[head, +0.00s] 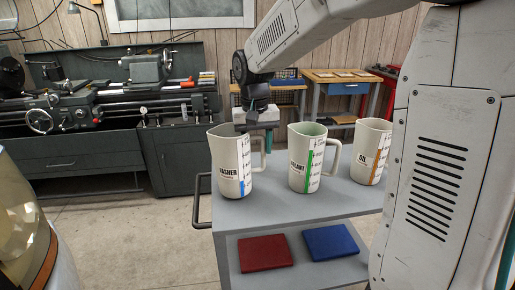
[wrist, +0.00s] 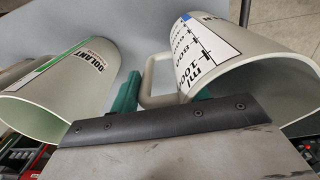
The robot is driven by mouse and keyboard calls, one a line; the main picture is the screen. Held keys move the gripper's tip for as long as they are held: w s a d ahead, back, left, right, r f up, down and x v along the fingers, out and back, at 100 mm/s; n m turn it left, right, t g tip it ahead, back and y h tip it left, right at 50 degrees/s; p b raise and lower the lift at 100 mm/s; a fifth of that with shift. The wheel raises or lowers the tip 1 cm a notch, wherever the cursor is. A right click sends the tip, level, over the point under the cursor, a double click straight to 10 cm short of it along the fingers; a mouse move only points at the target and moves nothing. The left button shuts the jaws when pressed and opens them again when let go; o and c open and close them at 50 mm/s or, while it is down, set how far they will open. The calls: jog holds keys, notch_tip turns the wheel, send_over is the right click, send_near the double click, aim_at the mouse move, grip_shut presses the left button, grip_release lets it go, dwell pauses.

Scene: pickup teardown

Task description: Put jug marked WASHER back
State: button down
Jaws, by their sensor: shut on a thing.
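The jug marked WASHER (head: 229,168) is cream with a blue scale strip. It is upright at the left end of the grey cart top (head: 285,212); I cannot tell whether its base touches. My gripper (head: 262,124) comes down from above at its right side. In the wrist view, the teal fingers of my gripper (wrist: 165,92) are shut on the handle of the WASHER jug (wrist: 230,62). The fingertips are partly hidden behind the dark gripper plate.
The COOLANT jug (head: 306,158), with a green strip, stands just right of my gripper and also shows in the wrist view (wrist: 70,75). The OIL jug (head: 369,153) stands farther right. Red (head: 264,252) and blue (head: 330,242) flat items lie on the lower shelf. A lathe (head: 120,100) stands behind.

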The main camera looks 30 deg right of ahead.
jog(key=shift+f, duration=0.45)
jog(key=c, duration=0.7)
grip_release()
jog(key=shift+f, duration=0.1)
notch_tip(320, 180, up, 12)
jog(key=s+a+f+n, duration=0.1)
jog(key=s+f, duration=0.1)
jog(key=s, duration=0.7)
jog(key=s+f+n+t, duration=0.1)
jog(key=s+f, duration=0.2)
jog(key=s, duration=0.6)
jog(key=s+a+f+n, duration=0.1)
jog(key=s+f, duration=0.2)
jog(key=s, duration=0.7)
jog(key=shift+a+f+n, duration=0.2)
jog(key=shift+a+n, duration=0.1)
jog(key=shift+a, duration=0.05)
